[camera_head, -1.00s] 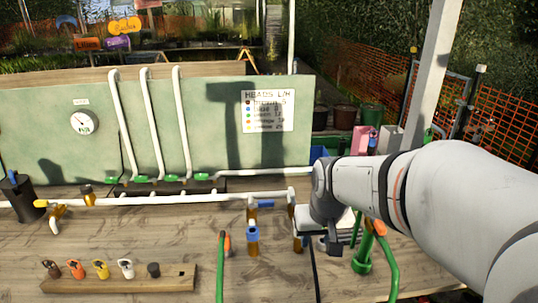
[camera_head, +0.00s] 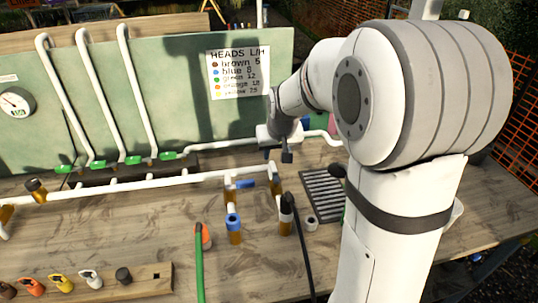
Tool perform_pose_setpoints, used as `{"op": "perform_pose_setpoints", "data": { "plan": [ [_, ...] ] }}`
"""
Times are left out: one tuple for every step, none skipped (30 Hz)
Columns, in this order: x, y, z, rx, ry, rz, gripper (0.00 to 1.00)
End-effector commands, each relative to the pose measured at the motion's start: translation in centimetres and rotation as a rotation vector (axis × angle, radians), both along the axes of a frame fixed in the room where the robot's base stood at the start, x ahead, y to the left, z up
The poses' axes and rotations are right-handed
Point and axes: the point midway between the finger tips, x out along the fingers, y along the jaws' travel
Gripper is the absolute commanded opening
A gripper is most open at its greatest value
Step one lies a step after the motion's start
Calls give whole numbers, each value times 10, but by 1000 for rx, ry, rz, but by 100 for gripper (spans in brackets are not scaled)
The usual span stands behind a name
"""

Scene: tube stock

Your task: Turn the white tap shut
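No white tap with a clear handle shows on the pipes. A white pipe (camera_head: 120,186) runs across the bench, with an upright blue-collared fitting (camera_head: 233,228) and a blue handle (camera_head: 248,184) at its right end. A small white fitting (camera_head: 90,279) stands in a wooden strip at the front left. My gripper (camera_head: 279,155) points down near the rear pipe, right of the green handles (camera_head: 133,160). Its dark fingertips are small in view, and whether they touch anything is unclear. My arm hides the bench to the right.
A wooden strip (camera_head: 150,285) holds several coloured heads. A green hose (camera_head: 199,265) and a black cable (camera_head: 303,250) rise at the front middle. A ribbed grey tray (camera_head: 322,190) lies right of the pipe end. A green board (camera_head: 170,90) stands behind.

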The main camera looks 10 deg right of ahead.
Motion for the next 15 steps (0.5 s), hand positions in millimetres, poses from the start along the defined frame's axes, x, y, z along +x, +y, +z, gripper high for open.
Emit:
{"op": "perform_pose_setpoints", "data": {
  "plan": [
    [1, 0, -1, 0, 0, 0, 38],
    [1, 0, -2, 0, 0, 0, 38],
    [2, 0, -5, 0, 1, 0, 38],
    [3, 0, -7, 0, 1, 0, 38],
    [4, 0, -11, 0, 3, 0, 38],
    [6, 0, -16, 0, 4, 0, 38],
    [8, 0, -20, 0, 3, 0, 38],
    [10, 0, -25, 0, 5, 1, 38],
    [13, 0, -31, 0, 4, 1, 38],
    [14, 0, -36, 0, 5, 1, 38],
    [16, 0, -41, 0, 5, 1, 38],
    [19, 0, -46, 0, 4, 1, 38],
    [20, 0, -51, 0, 5, 1, 38],
    [22, 0, -54, 0, 4, 1, 38],
    [24, 1, -58, 1, 3, 1, 38]
  ]
}}
